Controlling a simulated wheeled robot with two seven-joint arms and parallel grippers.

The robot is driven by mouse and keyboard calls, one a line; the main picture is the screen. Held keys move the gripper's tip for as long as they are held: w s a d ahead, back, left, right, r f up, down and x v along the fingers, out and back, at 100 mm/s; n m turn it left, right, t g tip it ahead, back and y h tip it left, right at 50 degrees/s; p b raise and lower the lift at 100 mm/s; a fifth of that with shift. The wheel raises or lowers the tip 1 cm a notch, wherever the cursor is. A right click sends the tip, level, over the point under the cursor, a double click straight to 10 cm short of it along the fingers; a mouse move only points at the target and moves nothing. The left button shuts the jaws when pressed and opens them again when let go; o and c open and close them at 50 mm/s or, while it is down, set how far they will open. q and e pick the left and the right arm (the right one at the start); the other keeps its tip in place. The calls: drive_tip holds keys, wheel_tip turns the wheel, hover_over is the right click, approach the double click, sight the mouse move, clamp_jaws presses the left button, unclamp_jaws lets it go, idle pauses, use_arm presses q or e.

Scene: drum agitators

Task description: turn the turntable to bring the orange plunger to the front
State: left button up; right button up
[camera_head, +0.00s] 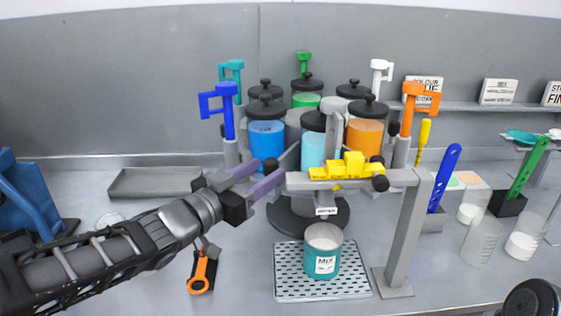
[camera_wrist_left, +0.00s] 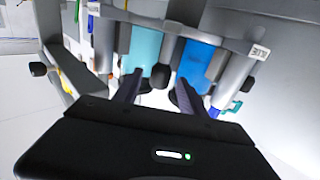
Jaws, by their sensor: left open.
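The orange plunger (camera_head: 414,100) stands upright at the right side of the turntable (camera_head: 292,216), beside the orange canister (camera_head: 365,135). A grey plunger (camera_head: 334,112) and a light blue canister (camera_head: 313,150) face the front; the light blue canister also shows in the left wrist view (camera_wrist_left: 145,48). The blue plunger (camera_head: 222,105) is at the left, by the blue canister (camera_head: 266,139). My left gripper (camera_head: 271,172) is open at the turntable's front left, its fingers pointing toward black knobs below the canisters. In the left wrist view the fingers (camera_wrist_left: 157,92) straddle a knob; contact is unclear.
A grey post with an arm (camera_head: 408,225) carrying yellow blocks (camera_head: 345,167) stands in front, above a teal MIX cup (camera_head: 323,252) on a perforated tray (camera_head: 290,283). An orange ring tool (camera_head: 201,272) is beside my left arm. Beakers (camera_head: 481,241) stand at the right.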

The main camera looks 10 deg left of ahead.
use_arm(q)
hover_over(282, 187)
drive_tip(key=shift+a, duration=0.15)
drive_tip(key=shift+c, duration=0.2)
clamp_jaws()
idle(0.5)
drive_tip(key=shift+f, duration=0.1)
idle(0.8)
